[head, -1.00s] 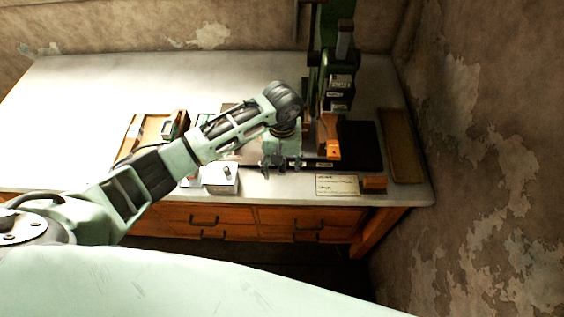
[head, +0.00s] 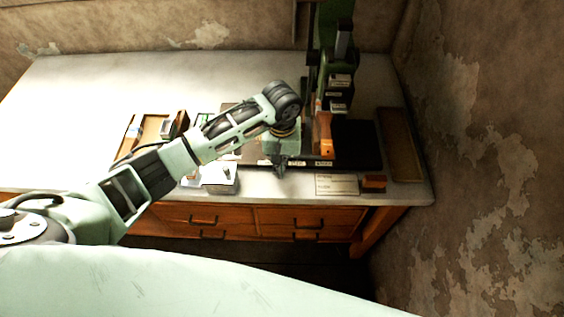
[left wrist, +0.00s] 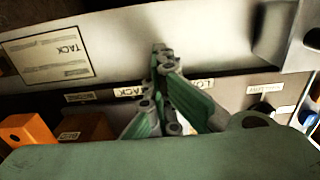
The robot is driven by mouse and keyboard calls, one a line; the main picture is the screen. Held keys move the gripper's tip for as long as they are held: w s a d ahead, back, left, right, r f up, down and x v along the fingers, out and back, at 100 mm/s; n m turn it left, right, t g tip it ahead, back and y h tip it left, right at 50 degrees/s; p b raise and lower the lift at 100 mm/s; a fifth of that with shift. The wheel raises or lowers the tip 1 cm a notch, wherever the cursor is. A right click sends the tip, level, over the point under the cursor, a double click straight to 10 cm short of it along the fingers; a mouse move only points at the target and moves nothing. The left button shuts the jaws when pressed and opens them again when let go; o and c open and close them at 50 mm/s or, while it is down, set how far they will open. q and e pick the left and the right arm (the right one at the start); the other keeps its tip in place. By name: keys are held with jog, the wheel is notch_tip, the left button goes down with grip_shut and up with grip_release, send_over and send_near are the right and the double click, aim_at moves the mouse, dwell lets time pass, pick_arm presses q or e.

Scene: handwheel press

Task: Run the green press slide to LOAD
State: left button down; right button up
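The green press (head: 337,25) stands at the back right of the bench, with small label plates on its front. An orange part (head: 323,135) hangs low in front of it, over a black base (head: 356,143). My left gripper (head: 281,166) points down at the base's front left edge. In the left wrist view its fingers (left wrist: 160,60) come together at the tips, with nothing visible between them. The slide cannot be made out clearly. My right gripper is out of view.
A printed card (head: 337,184) and a small orange-brown block (head: 373,182) lie at the bench front. A pale box (head: 218,179) stands left of my gripper, and a brown tray (head: 402,147) lies by the right wall. The bench's far left is clear.

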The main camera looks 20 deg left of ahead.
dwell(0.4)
pick_arm(q)
jog(key=shift+s+a+b, duration=0.1)
jog(key=shift+s+a, duration=0.2)
jog(key=shift+a, duration=0.7)
jog(key=shift+s+a+b, duration=0.1)
jog(key=shift+s+a, duration=0.15)
jog(key=shift+a, duration=0.8)
jog(key=shift+s+a+b, duration=0.1)
jog(key=shift+s+a, duration=0.2)
jog(key=shift+a, duration=0.7)
jog(key=c, duration=2.5)
grip_release()
jog(key=shift+c, duration=0.2)
jog(key=o, duration=1.5)
notch_tip(320, 180, up, 8)
jog(key=p, duration=0.3)
jog(key=shift+p, duration=0.4)
